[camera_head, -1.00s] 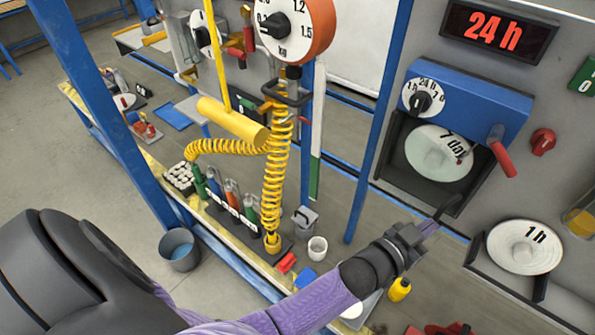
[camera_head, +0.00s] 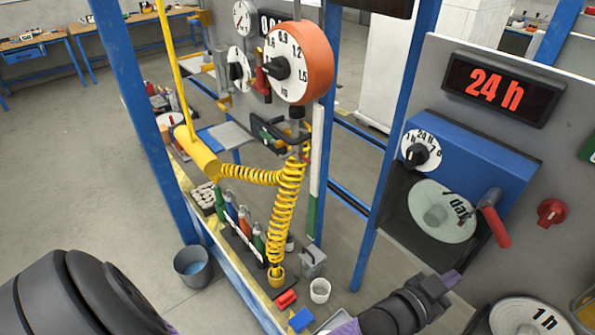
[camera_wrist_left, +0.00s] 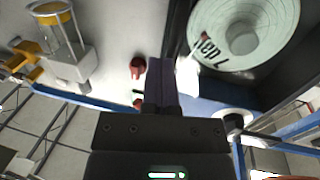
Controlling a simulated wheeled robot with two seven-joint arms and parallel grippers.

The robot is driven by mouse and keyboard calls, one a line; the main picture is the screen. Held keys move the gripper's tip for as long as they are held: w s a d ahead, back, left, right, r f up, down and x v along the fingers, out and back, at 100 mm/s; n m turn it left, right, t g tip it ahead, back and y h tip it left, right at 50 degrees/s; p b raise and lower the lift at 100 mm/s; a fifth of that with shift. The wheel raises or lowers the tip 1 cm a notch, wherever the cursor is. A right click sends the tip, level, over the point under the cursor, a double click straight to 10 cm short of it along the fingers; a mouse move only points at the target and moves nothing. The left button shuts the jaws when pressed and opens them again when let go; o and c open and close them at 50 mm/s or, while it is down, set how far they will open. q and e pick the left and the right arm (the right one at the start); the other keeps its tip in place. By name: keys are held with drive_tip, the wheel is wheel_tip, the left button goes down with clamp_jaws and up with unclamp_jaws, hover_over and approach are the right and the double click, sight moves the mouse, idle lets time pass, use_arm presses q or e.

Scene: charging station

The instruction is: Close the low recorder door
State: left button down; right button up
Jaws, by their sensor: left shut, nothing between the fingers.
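The recorder has a blue upper casing (camera_head: 475,165) with a dial (camera_head: 421,150) and a red handle (camera_head: 494,222). Below the casing is a dark recess (camera_head: 402,215) with a pale round chart (camera_head: 442,211). The chart also shows upside down in the left wrist view (camera_wrist_left: 262,18). I cannot clearly make out the door's edge or angle. My left gripper (camera_head: 450,281) is below the recess in the head view, shut and empty. Its closed fingers show in the left wrist view (camera_wrist_left: 161,85), apart from the chart. My right gripper is not in view.
A red "24 h" display (camera_head: 497,90) is above the recorder, a red knob (camera_head: 551,212) right of it. A "1 h" disc (camera_head: 528,320) is at the bottom right. A blue post (camera_head: 390,150) stands left of the recorder. A yellow coiled hose (camera_head: 285,205) hangs further left.

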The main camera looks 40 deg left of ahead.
use_arm(q)
drive_tip(key=shift+w+r, duration=0.1)
drive_tip(key=shift+r, duration=0.15)
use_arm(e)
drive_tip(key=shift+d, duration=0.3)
use_arm(q)
drive_tip(key=v, duration=1)
drive_tip(key=s+a+f+g+y+b, duration=0.1)
drive_tip(key=s+a+f+g+b, duration=0.25)
drive_tip(key=f, duration=0.95)
drive_tip(key=s+a+f+g+y+b, duration=0.15)
drive_tip(key=s+f+b, duration=0.4)
drive_tip(key=f, duration=0.75)
drive_tip(key=s+a+f+g+y+b, duration=0.25)
drive_tip(key=f+b, duration=0.35)
drive_tip(key=f, duration=0.7)
drive_tip(key=s+a+f+g+b, duration=0.3)
drive_tip(key=s+f+g+b, duration=0.1)
drive_tip(key=s+f, duration=0.5)
drive_tip(key=s+a+f+n+g+y+b, duration=0.1)
drive_tip(key=s+a+f+g+b, duration=0.2)
drive_tip(key=s+f+b, duration=0.3)
drive_tip(key=s+f+g, duration=0.1)
drive_tip(key=s+f, duration=0.3)
drive_tip(key=shift+s+n+y, duration=0.3)
drive_tip(key=shift+s, duration=0.1)
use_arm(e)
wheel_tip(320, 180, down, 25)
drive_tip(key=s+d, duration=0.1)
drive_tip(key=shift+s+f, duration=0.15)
